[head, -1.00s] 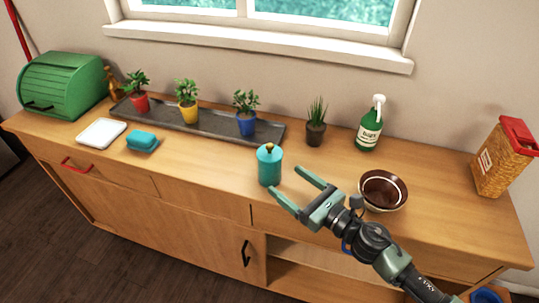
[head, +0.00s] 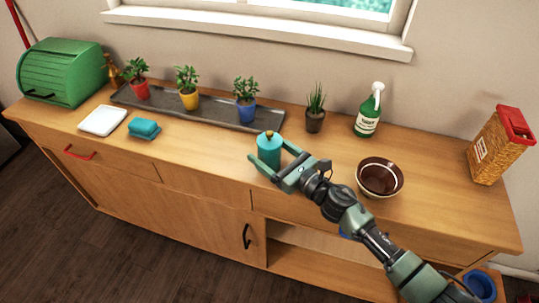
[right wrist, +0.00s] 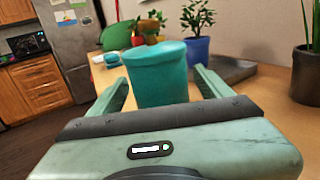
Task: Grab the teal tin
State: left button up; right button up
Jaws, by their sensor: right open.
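The teal tin (head: 269,147) stands upright on the wooden counter, with a small gold-brown knob on its lid. My right gripper (head: 272,166) is open, with one finger on each side of the tin in the head view. In the right wrist view the tin (right wrist: 158,78) stands between the two open fingers (right wrist: 163,92), with a visible gap on the right side. I cannot tell whether the left finger touches it. The tin's lower part is hidden behind the gripper body. My left gripper is not in view.
A brown bowl (head: 380,178) sits right of my gripper. Behind the tin is a dark tray (head: 213,122) with potted plants. A green bottle (head: 367,116) and a small dark pot (head: 315,120) stand at the back.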

jog(key=c, duration=1.5)
jog(key=shift+c, duration=0.2)
